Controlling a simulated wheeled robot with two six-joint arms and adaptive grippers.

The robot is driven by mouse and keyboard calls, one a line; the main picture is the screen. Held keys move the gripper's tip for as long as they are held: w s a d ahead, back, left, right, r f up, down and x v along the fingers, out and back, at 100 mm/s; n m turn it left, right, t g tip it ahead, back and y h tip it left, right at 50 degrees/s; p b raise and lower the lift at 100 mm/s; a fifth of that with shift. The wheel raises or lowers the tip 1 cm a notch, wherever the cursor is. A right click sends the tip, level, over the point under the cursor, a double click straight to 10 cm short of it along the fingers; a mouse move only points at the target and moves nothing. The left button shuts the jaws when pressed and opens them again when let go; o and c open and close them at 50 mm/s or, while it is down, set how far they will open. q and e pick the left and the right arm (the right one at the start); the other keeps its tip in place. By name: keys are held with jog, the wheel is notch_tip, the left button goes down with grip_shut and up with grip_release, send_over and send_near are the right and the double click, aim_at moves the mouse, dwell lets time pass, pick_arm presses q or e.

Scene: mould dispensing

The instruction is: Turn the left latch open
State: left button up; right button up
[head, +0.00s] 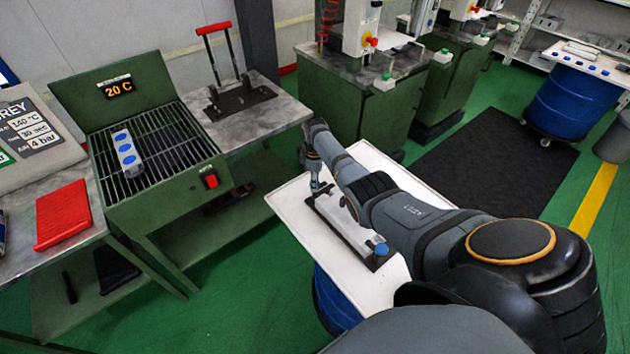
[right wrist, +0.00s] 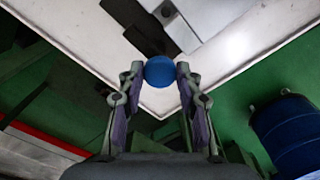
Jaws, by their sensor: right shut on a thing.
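A pale metal mould on a dark base plate (head: 318,205) lies on the white tabletop. Its right latch has a blue knob (head: 381,249) at the near right end. My right gripper (head: 320,187) is at the far left end of the base, reaching down to the left latch. In the right wrist view the left latch's blue knob (right wrist: 159,71) sits between the two fingertips, and my right gripper (right wrist: 161,76) is shut on it. The fingers hide part of the latch in the head view. My left gripper is out of view.
A green heater (head: 160,190) with a grill and a 20 C display stands at left, with a blue-dotted block (head: 126,154) on it. A red tray (head: 63,214) and a red-handled lever press (head: 236,97) flank it. The white tabletop (head: 285,205) is clear around the fixture.

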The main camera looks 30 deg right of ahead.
jog(key=shift+w+r, duration=0.1)
jog(key=o, duration=1.2)
jog(key=shift+c, duration=0.2)
notch_tip(320, 180, up, 12)
jog(key=shift+a, duration=0.1)
